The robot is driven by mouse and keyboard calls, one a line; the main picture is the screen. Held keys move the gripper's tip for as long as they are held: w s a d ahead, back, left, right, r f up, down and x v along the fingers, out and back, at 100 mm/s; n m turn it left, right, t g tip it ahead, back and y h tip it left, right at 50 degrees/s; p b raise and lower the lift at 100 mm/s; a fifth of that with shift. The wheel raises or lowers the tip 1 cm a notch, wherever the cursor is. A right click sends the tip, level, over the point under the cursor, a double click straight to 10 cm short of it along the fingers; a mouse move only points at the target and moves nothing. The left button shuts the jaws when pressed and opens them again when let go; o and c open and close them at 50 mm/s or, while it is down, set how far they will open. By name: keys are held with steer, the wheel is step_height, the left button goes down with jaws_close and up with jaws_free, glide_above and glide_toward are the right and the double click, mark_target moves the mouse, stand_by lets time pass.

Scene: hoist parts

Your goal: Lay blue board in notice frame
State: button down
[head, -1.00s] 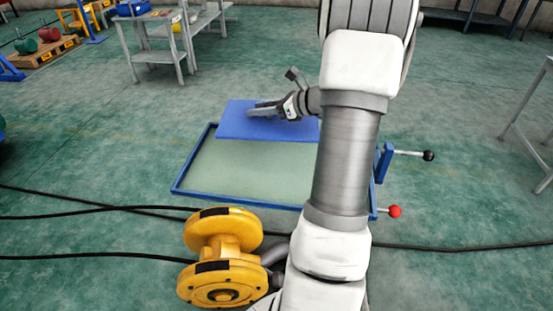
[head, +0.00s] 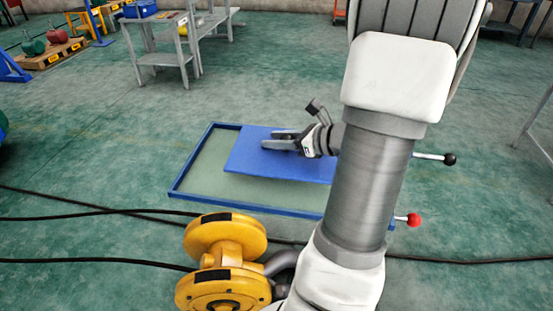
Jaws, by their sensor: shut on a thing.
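The blue board (head: 262,165) is a flat rectangle in the head view, held by my gripper (head: 268,141) near its upper middle. The gripper is shut on it. The board overlaps the right and middle part of the notice frame (head: 190,163), a blue-rimmed rectangle with a pale green inside that lies on the floor. The pale inside shows along the left and front of the board. My arm hides the frame's right part and the board's right edge. I cannot tell whether the board touches the frame.
A yellow spool-shaped part (head: 226,255) stands in front of the frame. Black cables (head: 90,207) run across the floor at left. Levers with a red knob (head: 413,220) and a black knob (head: 449,159) stick out at right. A grey table (head: 165,60) stands behind; floor between is clear.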

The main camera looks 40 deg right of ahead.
mark_target(317, 164)
steer(key=shift+s+a+f, duration=0.2)
steer(key=shift+a+f, duration=0.05)
steer(key=shift+f, duration=0.2)
steer(key=shift+f+b, duration=0.9)
steer(key=shift+f, duration=0.8)
steer(key=shift+f, duration=0.15)
steer(key=c, duration=0.5)
jaws_free()
steer(key=shift+r, duration=0.25)
steer(key=p+v, duration=0.3)
steer(key=v, duration=0.9)
steer(key=shift+f, duration=0.1)
